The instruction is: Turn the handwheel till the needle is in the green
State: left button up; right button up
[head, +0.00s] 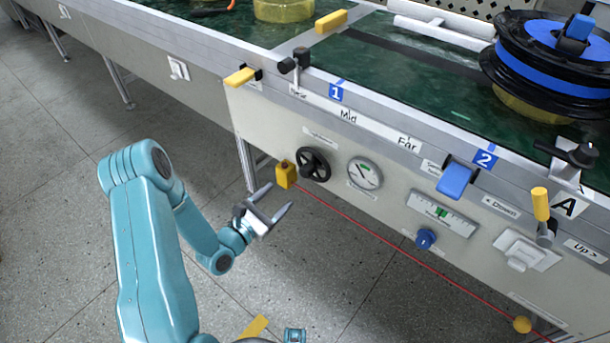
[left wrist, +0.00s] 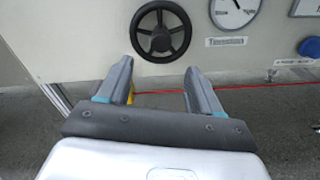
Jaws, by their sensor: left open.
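The black spoked handwheel (head: 313,164) is mounted on the pale front panel of the bench. It also shows in the left wrist view (left wrist: 160,31), just beyond my fingertips. The round white gauge (head: 365,173) is right of the handwheel. It has a dark needle and a green part on its dial; I cannot tell exactly where the needle points against the green. In the left wrist view the gauge (left wrist: 236,10) is cut off at the top. My left gripper (head: 281,197) is open and empty, below and left of the handwheel, apart from it.
A yellow block (head: 285,175) on a red cord (head: 400,245) hangs beside the handwheel. A linear scale (head: 441,213), a blue knob (head: 425,239) and a blue lever (head: 455,179) are to the right. A cable reel (head: 555,60) stands on the bench.

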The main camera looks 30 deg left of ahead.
aim_at(304, 174)
pick_arm(q)
jog(key=w, duration=0.4)
jog(key=w+b, duration=0.1)
jog(key=w, duration=0.3)
jog(key=w+d+b, duration=0.1)
jog(key=w, duration=0.3)
jog(key=shift+s, duration=0.1)
jog(key=c, duration=1)
